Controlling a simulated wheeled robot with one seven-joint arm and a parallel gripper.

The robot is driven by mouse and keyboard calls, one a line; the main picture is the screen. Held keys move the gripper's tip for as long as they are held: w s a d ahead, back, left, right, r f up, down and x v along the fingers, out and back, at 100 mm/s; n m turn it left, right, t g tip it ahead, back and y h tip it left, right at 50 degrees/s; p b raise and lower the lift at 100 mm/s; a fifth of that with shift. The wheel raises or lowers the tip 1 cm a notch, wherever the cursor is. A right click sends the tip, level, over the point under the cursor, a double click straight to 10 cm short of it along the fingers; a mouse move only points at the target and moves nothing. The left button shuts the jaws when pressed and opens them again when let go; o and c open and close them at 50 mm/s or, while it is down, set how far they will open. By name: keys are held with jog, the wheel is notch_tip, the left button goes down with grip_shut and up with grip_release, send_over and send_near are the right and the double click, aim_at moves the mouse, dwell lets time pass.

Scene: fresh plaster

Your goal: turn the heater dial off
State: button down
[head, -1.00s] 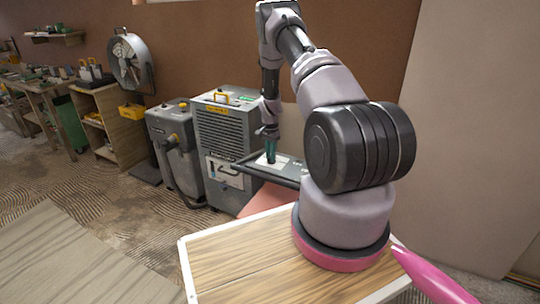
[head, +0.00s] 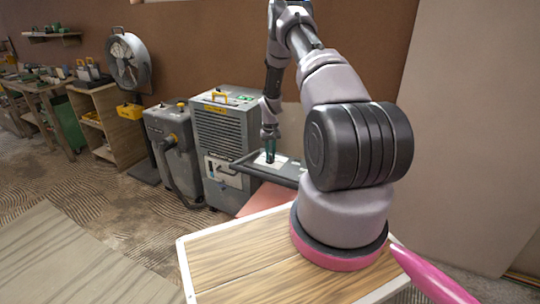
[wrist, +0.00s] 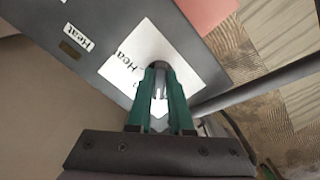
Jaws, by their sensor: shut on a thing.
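A dark grey panel (head: 287,172) juts out at the right of the grey louvred machine and carries a white label (wrist: 130,72) printed "Heat". In the wrist view a smaller "Heat" tag (wrist: 76,37) lies on the panel (wrist: 95,15) to the left. My gripper (head: 270,160) points down at the label.
The louvred grey machine (head: 226,135) stands just left of the panel, with another grey machine (head: 172,140) beside it. A fan (head: 128,62) and shelf unit (head: 115,128) stand farther left. A pale board (head: 462,130) leans at right. Patterned floor (head: 100,215) is clear in front.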

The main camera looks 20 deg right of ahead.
aim_at(271, 156)
jog(key=shift+d+n, duration=0.15)
jog(key=shift+n, duration=1.65)
jog(key=c, duration=0.8)
grip_release()
notch_tip(271, 156, up, 11)
jog(key=shift+f, duration=0.1)
